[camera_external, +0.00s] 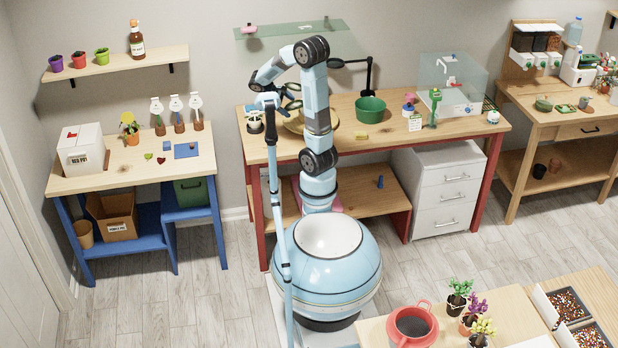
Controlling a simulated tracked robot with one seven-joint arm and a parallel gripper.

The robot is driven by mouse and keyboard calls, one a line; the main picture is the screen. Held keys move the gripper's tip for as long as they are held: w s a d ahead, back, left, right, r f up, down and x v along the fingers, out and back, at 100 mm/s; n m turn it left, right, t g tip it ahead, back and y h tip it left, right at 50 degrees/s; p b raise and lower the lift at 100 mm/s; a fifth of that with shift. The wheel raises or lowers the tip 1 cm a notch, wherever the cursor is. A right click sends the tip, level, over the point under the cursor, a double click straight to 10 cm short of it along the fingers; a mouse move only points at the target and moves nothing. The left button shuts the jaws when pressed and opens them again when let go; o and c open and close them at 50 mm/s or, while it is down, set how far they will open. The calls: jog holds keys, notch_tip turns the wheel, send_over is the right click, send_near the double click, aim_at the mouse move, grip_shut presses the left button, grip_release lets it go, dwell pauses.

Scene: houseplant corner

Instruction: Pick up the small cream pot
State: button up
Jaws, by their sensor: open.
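A small pale cream pot (254,115) with dark parts stands at the left end of the middle workbench (345,142); its details are too small to make out. My gripper (268,103) is at the end of my raised, bent arm, just right of the pot in the picture. It appears open, with nothing visible between its fingers. I cannot tell how far above or in front of the pot it is. My arm and a thin blue pole cover part of this bench end.
A round tan tray (293,124) lies partly behind my arm. A glass shelf (325,31) hangs above. The bench front is mostly clear.

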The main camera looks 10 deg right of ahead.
jog(key=w+a+f+n+t+h, duration=0.45)
jog(key=a+f+n, duration=0.2)
jog(key=a, duration=0.45)
jog(key=n+t, duration=0.8)
jog(key=n, duration=0.1)
send_near(258, 116)
jog(key=x, duration=0.6)
jog(key=shift+w+d+f, duration=0.15)
jog(key=shift+d, duration=0.2)
jog(key=c, duration=1)
jog(key=shift+o, duration=0.2)
